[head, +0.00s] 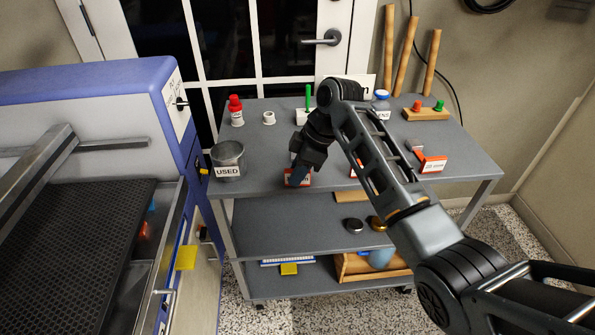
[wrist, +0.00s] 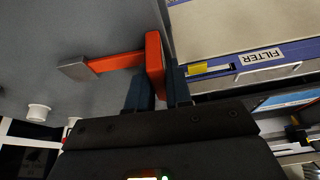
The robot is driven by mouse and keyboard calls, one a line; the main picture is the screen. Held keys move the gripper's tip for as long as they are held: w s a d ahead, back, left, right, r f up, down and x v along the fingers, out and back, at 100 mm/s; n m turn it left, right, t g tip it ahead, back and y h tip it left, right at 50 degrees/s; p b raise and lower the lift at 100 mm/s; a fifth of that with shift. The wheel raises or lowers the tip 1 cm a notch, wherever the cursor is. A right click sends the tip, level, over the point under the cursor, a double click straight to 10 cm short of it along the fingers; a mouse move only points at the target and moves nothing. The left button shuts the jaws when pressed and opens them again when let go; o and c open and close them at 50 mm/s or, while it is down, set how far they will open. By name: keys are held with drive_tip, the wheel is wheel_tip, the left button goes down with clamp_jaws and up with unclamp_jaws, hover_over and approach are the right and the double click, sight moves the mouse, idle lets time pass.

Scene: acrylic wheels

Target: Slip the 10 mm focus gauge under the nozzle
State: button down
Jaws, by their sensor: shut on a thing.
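My gripper (head: 297,176) is shut on an orange gauge (wrist: 155,62) over the front edge of the grey cart. In the wrist view the orange plate sits between the two dark fingers, and an orange arm with a grey tip (wrist: 74,71) extends left from it. In the head view the held gauge (head: 291,183) is partly covered by my fingers, and its label is not readable. I cannot tell whether it touches the cart top. Another orange gauge (head: 432,164) with a white label stands at the cart's right. The nozzle is not distinguishable.
The blue and white machine (head: 90,83) is at left, with its dark perforated bed (head: 75,240) and metal rail (head: 110,145). A grey can marked USED (head: 228,158) stands left of my gripper. A red-capped bottle (head: 236,112) and white cup (head: 268,118) stand behind.

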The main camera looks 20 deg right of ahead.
drive_tip(key=shift+r, duration=0.15)
drive_tip(key=shift+r, duration=0.25)
wheel_tip(320, 180, up, 4)
drive_tip(key=shift+d+f, duration=0.15)
drive_tip(key=s+d+r+p, duration=0.2)
drive_tip(key=s+d+r, duration=0.3)
drive_tip(key=d, duration=0.5)
drive_tip(key=shift+r, duration=0.75)
